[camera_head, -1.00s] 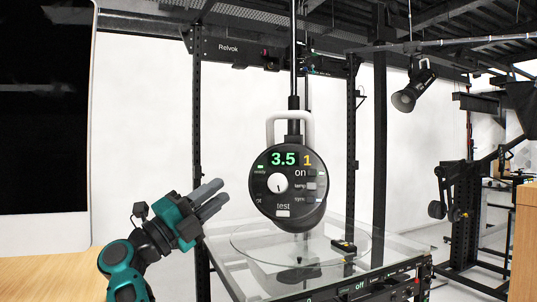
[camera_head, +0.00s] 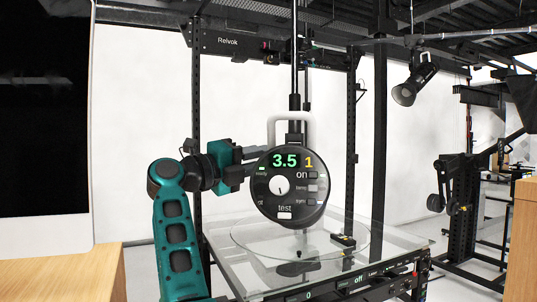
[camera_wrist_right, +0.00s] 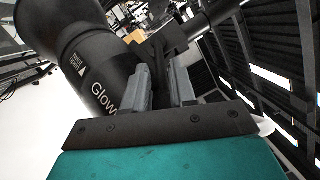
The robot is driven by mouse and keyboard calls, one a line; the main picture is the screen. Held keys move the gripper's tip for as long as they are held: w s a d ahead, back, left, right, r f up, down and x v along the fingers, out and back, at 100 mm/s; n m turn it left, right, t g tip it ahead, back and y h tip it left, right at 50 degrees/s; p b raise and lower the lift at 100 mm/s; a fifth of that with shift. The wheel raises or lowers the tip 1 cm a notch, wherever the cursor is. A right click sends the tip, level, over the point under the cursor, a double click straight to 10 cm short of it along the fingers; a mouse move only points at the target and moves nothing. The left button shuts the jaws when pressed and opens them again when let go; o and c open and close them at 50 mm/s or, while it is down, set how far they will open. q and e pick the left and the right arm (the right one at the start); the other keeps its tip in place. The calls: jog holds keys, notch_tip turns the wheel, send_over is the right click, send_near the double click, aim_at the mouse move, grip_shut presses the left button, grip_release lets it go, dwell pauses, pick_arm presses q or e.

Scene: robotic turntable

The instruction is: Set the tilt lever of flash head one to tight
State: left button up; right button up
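Flash head one (camera_head: 290,213) hangs from a pole, its round black panel facing the head camera and showing 3.5 and a yellow 1. A white handle (camera_head: 273,125) arches over it. My right gripper (camera_head: 262,155) is at the left side of the flash head, fingers pointing right. In the right wrist view the black flash body (camera_wrist_right: 92,68) with the lettering "Glow" fills the upper left. The gripper's two grey fingers (camera_wrist_right: 162,85) are apart there. A dark part at the tilt mount (camera_wrist_right: 158,50) lies between and beyond their tips; contact is unclear. The tilt lever's setting cannot be read.
A glass turntable (camera_head: 250,238) on a black frame (camera_head: 200,100) stands below the flash head. A large monitor (camera_head: 45,228) on a wooden desk (camera_head: 70,275) is at the left. Another lamp (camera_head: 405,92) hangs at the upper right.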

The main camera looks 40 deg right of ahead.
jog(key=shift+s+d+r, duration=0.1)
jog(key=shift+d, duration=0.6)
jog(key=shift+s+d+r, duration=0.1)
jog(key=shift+d, duration=0.55)
jog(key=shift+c, duration=0.2)
jog(key=shift+w, duration=0.1)
grip_shut()
